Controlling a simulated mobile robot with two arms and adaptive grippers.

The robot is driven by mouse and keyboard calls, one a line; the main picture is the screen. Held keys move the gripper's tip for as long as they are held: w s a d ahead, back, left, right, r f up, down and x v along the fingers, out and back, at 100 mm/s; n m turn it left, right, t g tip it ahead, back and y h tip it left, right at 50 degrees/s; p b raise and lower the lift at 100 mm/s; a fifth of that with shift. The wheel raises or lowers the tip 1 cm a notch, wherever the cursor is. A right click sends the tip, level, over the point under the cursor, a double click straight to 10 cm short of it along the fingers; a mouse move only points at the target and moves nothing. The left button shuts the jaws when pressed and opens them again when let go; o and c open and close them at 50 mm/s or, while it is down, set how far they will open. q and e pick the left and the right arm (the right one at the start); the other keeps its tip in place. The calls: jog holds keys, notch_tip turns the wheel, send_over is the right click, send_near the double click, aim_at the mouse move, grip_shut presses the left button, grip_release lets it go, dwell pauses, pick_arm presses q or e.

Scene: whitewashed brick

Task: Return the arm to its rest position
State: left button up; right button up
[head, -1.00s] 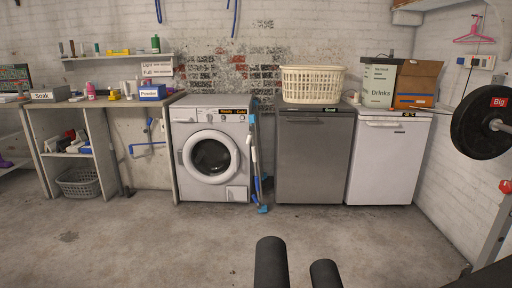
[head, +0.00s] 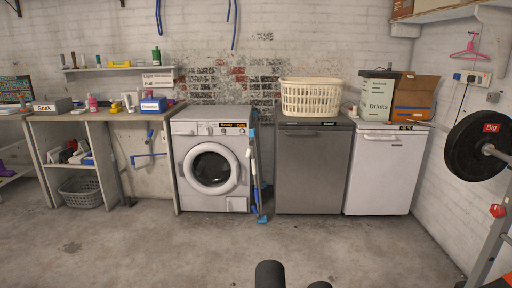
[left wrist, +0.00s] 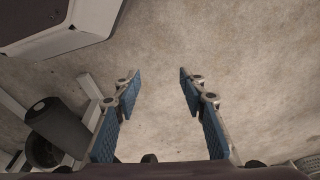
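My left gripper (left wrist: 157,95) shows in the left wrist view. Its two blue-padded fingers are spread apart with only bare floor between them, so it is open and empty. In the head view neither gripper shows. Two dark rounded shapes at the bottom edge of the head view may be parts of my own body, but I cannot tell which. My right gripper is in neither view.
A washing machine (head: 212,172), a grey appliance (head: 312,170) topped by a cream laundry basket (head: 310,98), and a white fridge (head: 382,172) line the brick wall. A workbench (head: 95,115) stands left. A weight plate (head: 472,146) is at right. The concrete floor (head: 160,250) ahead is clear.

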pick_arm(q)
jog(key=s+a+f+p, duration=0.1)
jog(key=s+f+p, duration=0.1)
jog(key=s, duration=0.4)
jog(key=s+a+f+g+p, duration=0.1)
jog(key=s+p, duration=0.3)
jog(key=s, duration=0.2)
jog(key=s+a+f+p, duration=0.1)
jog(key=s+f+p, duration=0.1)
jog(key=s+p, duration=0.2)
jog(key=shift+s+f, duration=0.35)
jog(key=shift+s, duration=0.6)
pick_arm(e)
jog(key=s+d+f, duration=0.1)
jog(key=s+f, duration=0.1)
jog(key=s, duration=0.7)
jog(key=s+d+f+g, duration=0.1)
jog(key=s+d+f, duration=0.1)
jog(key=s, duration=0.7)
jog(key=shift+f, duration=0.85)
